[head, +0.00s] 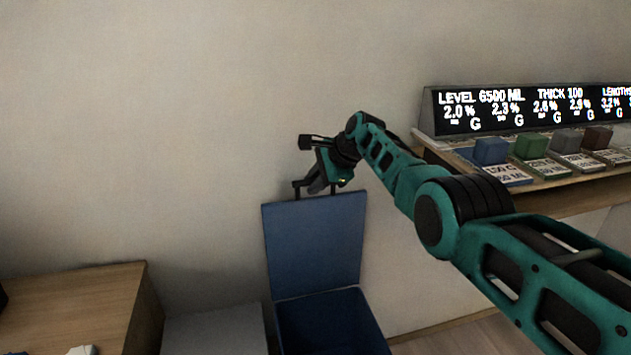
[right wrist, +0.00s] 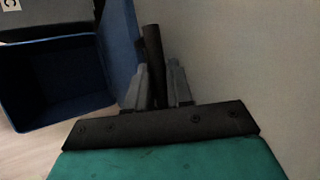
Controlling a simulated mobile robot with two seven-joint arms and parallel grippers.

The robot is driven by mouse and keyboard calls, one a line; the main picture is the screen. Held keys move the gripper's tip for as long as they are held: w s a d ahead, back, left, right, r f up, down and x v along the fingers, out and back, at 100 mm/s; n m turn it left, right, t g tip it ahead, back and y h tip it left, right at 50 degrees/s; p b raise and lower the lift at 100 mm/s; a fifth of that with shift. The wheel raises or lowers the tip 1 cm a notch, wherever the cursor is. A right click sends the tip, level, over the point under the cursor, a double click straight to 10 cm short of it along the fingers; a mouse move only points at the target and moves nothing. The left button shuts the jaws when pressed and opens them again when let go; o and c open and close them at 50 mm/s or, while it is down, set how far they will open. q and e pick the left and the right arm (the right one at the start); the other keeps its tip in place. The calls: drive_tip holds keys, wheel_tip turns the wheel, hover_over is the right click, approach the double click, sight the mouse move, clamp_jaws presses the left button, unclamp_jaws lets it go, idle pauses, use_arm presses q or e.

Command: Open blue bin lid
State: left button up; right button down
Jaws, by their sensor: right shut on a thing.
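The blue bin (head: 335,325) stands on the floor against the wall, and its dark inside shows. Its blue lid (head: 314,242) is raised, standing nearly upright along the wall. My right gripper (head: 317,186) is at the lid's top edge, shut on the black lid handle (head: 297,189). In the right wrist view the fingers (right wrist: 165,88) are on either side of the dark handle bar (right wrist: 153,58). The lid (right wrist: 121,45) and the open, empty-looking bin (right wrist: 62,85) show to the left there. My left gripper is not in view.
A wooden cabinet (head: 75,300) stands at the left, with a grey box-like surface (head: 215,330) between it and the bin. A shelf (head: 560,180) at the right holds coloured blocks (head: 530,146) under a lit display (head: 530,108). The wall is close behind the lid.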

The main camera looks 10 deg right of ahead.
drive_tip(key=c, duration=1.1)
unclamp_jaws()
drive_tip(key=shift+f, duration=0.25)
drive_tip(key=shift+r, duration=0.15)
drive_tip(key=shift+s+d+r+p, duration=0.2)
drive_tip(key=shift+d+r+p, duration=0.05)
drive_tip(key=shift+r+p, duration=0.2)
drive_tip(key=p+v, duration=0.1)
drive_tip(key=v, duration=1.1)
drive_tip(key=shift+f, duration=0.1)
